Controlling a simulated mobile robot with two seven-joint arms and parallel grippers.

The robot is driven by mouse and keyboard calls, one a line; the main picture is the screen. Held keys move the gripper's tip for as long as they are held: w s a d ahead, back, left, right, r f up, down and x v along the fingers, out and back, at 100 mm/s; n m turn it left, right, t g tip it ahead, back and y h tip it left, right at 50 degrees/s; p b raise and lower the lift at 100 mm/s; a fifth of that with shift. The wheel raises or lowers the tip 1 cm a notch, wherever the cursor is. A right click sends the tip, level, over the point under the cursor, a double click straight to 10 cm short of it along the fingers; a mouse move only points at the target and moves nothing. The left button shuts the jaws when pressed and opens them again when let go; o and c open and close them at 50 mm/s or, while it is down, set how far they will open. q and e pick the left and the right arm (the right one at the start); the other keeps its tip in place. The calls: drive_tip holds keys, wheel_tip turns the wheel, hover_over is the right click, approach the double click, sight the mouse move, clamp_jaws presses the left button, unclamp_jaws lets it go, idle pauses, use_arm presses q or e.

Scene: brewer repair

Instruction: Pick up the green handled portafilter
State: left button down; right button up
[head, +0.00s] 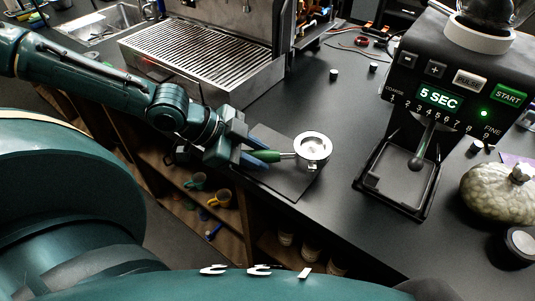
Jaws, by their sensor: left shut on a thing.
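The portafilter (312,147) has a round silver basket and a green handle. It is over a dark mat at the front edge of the black counter, with its basket pointing right. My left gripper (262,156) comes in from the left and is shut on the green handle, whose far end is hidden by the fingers. I cannot tell whether the basket touches the mat. My right gripper is not in view.
An espresso machine with a slatted drip tray (190,55) stands behind my left arm. Shelves with cups (220,198) are below the counter. Counter between mat and grinder is clear.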

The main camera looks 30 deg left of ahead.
sight(257, 152)
use_arm(q)
drive_tip(key=shift+r, duration=0.2)
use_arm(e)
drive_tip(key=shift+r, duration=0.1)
